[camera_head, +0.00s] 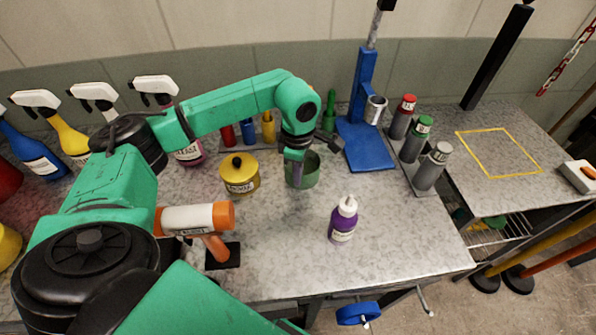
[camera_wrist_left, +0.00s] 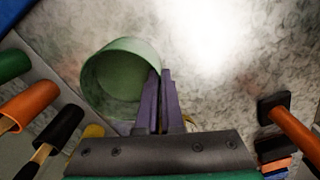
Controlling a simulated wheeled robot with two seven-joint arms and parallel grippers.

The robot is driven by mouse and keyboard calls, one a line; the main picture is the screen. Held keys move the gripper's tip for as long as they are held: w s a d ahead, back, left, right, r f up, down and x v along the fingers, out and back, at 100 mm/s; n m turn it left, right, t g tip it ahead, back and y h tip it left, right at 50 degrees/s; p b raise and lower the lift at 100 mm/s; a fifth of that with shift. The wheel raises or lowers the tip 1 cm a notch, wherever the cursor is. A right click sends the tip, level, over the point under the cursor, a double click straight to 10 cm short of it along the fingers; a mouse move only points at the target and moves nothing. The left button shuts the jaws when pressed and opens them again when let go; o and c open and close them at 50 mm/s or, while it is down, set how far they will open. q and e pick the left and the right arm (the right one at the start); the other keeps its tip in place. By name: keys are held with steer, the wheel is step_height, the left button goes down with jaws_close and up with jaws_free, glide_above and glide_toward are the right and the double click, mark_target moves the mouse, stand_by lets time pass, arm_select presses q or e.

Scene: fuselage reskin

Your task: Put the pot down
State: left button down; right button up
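The pot is a green, open-topped, round vessel (camera_head: 306,174) at the middle of the workbench in the head view. My left gripper (camera_head: 297,176) reaches down to it from above, with its purple fingers at the near rim. In the left wrist view the pot (camera_wrist_left: 112,82) is left of the fingers, its opening facing the camera. The left gripper (camera_wrist_left: 163,100) is shut on the pot's rim there, with the fingers close together. The pot looks upright at or just above the bench; I cannot tell whether its base touches. My right gripper is not in view.
A yellow lidded pot (camera_head: 239,175) stands close left of the green pot. A purple bottle (camera_head: 343,220) stands in front, right. A blue stand (camera_head: 366,145) and grey canisters (camera_head: 411,141) are behind, right. An orange-white tool (camera_head: 200,220) is front left. Bench right of the pot is clear.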

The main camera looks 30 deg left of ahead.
arm_select(q)
steer(key=shift+w+a, duration=0.1)
steer(key=shift+w, duration=0.05)
steer(key=c, duration=1.4)
jaws_free()
steer(key=shift+f, duration=0.15)
steer(key=o, duration=0.3)
steer(key=shift+r, duration=0.25)
step_height(320, 180, up, 12)
steer(key=b, duration=0.3)
steer(key=shift+f, duration=0.15)
